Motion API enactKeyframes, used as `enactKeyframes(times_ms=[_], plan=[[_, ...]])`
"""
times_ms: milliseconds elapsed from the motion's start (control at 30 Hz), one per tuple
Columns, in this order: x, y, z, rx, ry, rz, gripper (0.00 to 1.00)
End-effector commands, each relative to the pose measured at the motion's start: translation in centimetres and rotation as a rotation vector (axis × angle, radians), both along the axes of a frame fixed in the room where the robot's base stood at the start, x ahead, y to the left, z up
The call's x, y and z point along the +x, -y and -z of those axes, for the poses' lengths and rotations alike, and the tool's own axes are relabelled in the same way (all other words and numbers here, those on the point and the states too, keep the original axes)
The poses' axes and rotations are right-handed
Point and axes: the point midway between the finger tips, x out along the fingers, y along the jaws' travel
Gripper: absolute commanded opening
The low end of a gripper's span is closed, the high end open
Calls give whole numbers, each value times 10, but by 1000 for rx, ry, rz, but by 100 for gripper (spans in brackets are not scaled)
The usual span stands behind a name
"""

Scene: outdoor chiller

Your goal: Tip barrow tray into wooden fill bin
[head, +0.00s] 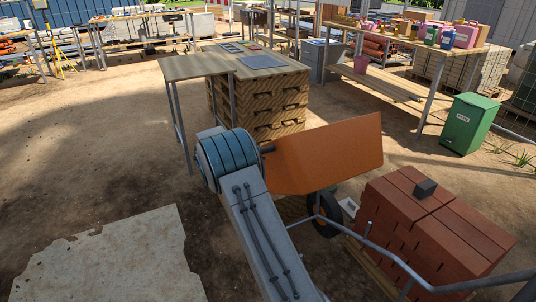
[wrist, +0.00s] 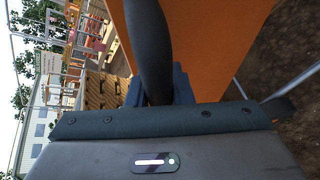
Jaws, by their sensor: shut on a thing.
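The orange barrow tray (head: 325,155) is tilted up on its frame in the middle of the head view. Its orange face also fills the upper right of the wrist view (wrist: 215,45). My gripper (wrist: 157,82) is shut on a dark handle bar (wrist: 150,40) beside the tray. In the head view my arm and its blue wrist hide most of the grip at the tray's left edge. The wooden bin (head: 258,122), with slatted, herringbone-patterned sides, stands just behind the tray. I cannot see into it. The barrow wheel (head: 323,213) is on the ground below the tray.
A brick stack (head: 430,230) stands close on the right, beside the barrow's grey tube frame (head: 385,250). A small table (head: 197,67) adjoins the bin's left side. A green bin (head: 466,124) stands farther right. Open dirt lies to the left, with a broken slab (head: 110,262).

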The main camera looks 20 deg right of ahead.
Motion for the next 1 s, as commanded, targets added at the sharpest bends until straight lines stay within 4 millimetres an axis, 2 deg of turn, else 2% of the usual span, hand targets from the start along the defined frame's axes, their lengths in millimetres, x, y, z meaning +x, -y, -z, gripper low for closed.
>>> enactKeyframes(times_ms=[67,700,733,1000], plan=[[6,-4,-9,-2,-6,-8,0],[12,-4,-10,0,-28,-8,0],[12,-4,-10,0,-28,-8,28],[10,0,-8,0,-33,0,29]])
